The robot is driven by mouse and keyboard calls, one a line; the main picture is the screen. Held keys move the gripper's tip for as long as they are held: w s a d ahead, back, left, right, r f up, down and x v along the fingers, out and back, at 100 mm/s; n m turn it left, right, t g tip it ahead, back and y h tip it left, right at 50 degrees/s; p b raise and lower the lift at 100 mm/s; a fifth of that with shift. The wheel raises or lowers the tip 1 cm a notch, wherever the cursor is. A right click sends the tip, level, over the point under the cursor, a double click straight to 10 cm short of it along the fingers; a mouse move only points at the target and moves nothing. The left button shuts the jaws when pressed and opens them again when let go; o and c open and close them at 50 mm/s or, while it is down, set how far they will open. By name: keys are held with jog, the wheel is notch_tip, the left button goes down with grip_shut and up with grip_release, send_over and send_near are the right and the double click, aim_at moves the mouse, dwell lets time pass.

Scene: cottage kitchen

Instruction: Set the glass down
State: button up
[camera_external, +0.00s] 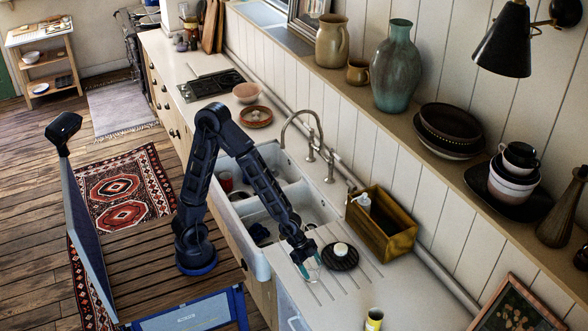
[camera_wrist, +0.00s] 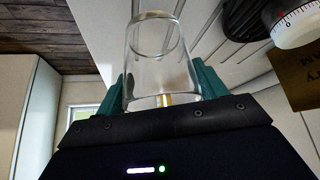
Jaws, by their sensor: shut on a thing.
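A clear, empty-looking glass (camera_wrist: 158,62) stands between the two teal fingers of my gripper (camera_wrist: 160,82) in the wrist view. The fingers are shut on its sides. In the external view my gripper (camera_external: 309,264) is low over the ribbed draining part of the white counter (camera_external: 338,296), just right of the sink. The glass is hard to make out there. I cannot tell whether its base touches the counter.
A wooden box (camera_external: 382,236) stands behind. The sink (camera_external: 262,224) opens to the left.

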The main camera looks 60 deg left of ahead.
jog(key=shift+f, duration=2.05)
jog(key=o, duration=1.1)
jog(key=shift+f, duration=0.1)
jog(key=shift+o, duration=0.2)
jog(key=v, duration=1.1)
jog(key=shift+r, duration=0.2)
jog(key=shift+s+a+r, duration=0.1)
jog(key=shift+a+r, duration=0.15)
jog(key=shift+r, duration=0.05)
